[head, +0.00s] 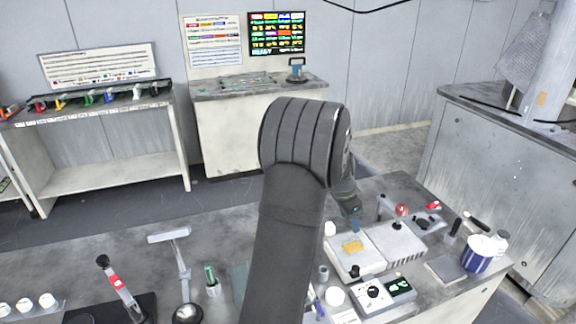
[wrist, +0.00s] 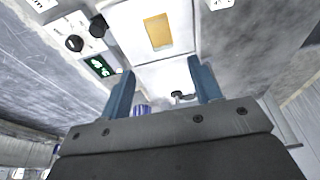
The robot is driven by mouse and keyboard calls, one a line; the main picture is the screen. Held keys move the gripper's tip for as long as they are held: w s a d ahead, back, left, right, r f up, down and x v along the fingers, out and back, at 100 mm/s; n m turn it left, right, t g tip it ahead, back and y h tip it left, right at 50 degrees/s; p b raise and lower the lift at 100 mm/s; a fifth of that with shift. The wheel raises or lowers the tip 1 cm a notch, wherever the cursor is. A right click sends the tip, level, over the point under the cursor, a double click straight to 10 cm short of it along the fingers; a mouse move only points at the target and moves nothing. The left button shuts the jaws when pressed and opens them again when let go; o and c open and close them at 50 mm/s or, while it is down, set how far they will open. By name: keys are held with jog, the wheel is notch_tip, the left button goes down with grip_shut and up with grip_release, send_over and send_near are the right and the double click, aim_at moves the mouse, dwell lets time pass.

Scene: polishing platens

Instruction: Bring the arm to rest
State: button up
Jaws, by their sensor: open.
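My gripper (wrist: 163,90) shows in the wrist view with its two blue fingers wide apart and nothing between them. In the head view my dark arm rises through the middle and hides part of the bench. The gripper (head: 355,225) shows only as a small blue tip beyond the arm, above the bench near the polishing machine. The machine (head: 345,262) is a pale box with a yellow pad (head: 352,247) on top. The pad also shows in the wrist view (wrist: 158,32). I cannot tell the exact gap between the fingers and the machine.
A control box (head: 372,291) with a green display sits at the bench front. A blue-and-white tub (head: 479,256) stands at the right. A lamp-like stand (head: 170,237) and a red-marked tool (head: 115,283) are at the left. Bare bench (head: 225,222) lies left of my arm.

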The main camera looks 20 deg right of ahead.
aim_at(354, 243)
jog(key=x, duration=1.2)
jog(key=shift+a, duration=0.1)
jog(key=shift+r, duration=1.6)
